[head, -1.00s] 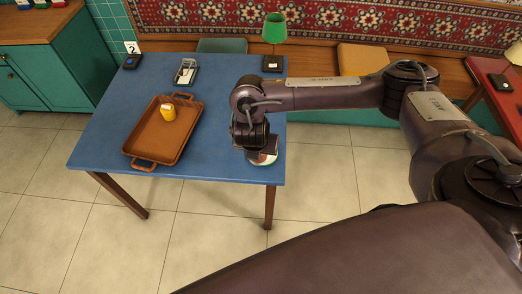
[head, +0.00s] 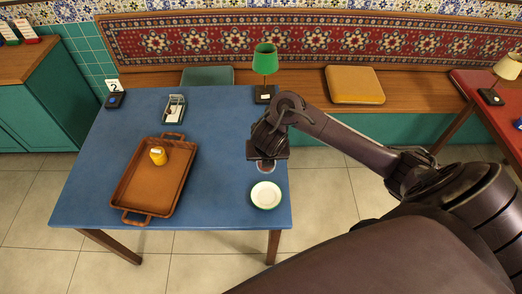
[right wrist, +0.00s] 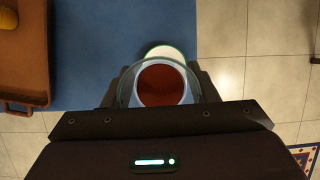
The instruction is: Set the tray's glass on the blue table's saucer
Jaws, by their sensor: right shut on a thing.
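My right gripper (head: 267,154) is shut on a clear glass (head: 266,167) near the blue table's (head: 215,195) right side. In the right wrist view the glass (right wrist: 162,86) sits between the fingers, with reddish-brown tea in it. The white saucer with a green rim (head: 266,195) lies empty on the table's front right part. In the head view the glass shows just beyond the saucer, apart from it. In the right wrist view the glass partly hides the saucer (right wrist: 165,51). The glass's height above the table is hard to tell. The brown tray (head: 135,190) lies on the left. My left gripper is not in view.
A yellow object (head: 158,156) stands in the tray. A small metal-framed holder (head: 174,108), a number 2 sign (head: 113,97) and a green lamp (head: 265,60) stand at the back. The table's middle is clear.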

